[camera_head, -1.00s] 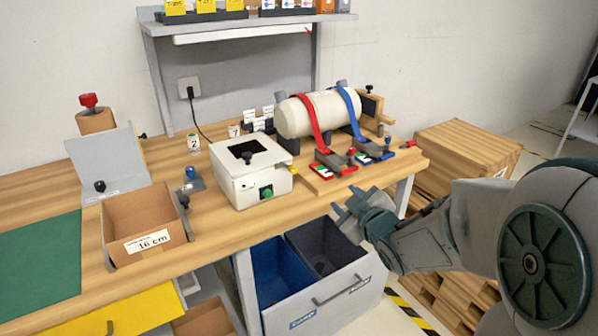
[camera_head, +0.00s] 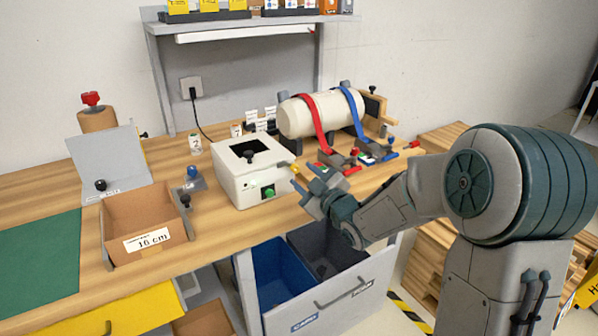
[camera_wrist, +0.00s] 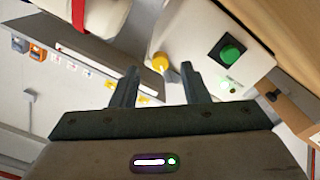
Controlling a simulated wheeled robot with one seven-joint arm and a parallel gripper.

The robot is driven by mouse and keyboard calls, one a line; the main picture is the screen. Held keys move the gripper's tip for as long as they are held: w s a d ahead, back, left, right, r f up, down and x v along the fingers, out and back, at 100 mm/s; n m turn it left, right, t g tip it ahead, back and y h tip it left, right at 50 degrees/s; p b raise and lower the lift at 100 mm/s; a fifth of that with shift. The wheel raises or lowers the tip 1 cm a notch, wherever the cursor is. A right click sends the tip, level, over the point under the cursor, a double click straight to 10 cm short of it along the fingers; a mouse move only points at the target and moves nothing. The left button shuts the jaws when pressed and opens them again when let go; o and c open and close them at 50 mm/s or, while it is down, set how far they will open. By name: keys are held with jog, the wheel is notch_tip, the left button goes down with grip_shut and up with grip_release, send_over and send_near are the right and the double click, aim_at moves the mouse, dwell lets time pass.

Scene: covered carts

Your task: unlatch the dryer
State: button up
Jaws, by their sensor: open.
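The dryer appears to be the white box (camera_head: 238,188) on the bench, with a green button (camera_head: 269,191) on its front. A yellow knob (camera_head: 295,169) sits at its right side. It shows large in the wrist view (camera_wrist: 160,62), beside the white casing (camera_wrist: 190,25) and green button (camera_wrist: 231,54). My gripper (camera_head: 303,176) is close to the right of the box, at the knob. In the wrist view my open gripper (camera_wrist: 158,72) has the knob just beyond and between its fingertips. I cannot tell whether they touch it.
A cardboard box (camera_head: 135,216) stands to the left. An open drawer with blue and dark bins (camera_head: 360,282) juts out below the bench edge.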

aim_at(297, 171)
jog(key=shift+x, duration=1.65)
grip_shut()
jog(key=shift+m, duration=0.3)
jog(key=m, duration=0.3)
jog(key=shift+f+m+b, duration=0.1)
jog(key=shift+m+b, duration=0.25)
jog(key=shift+m, duration=0.05)
jog(key=m, duration=0.4)
jog(key=shift+m, duration=0.4)
jog(key=shift+p, duration=0.3)
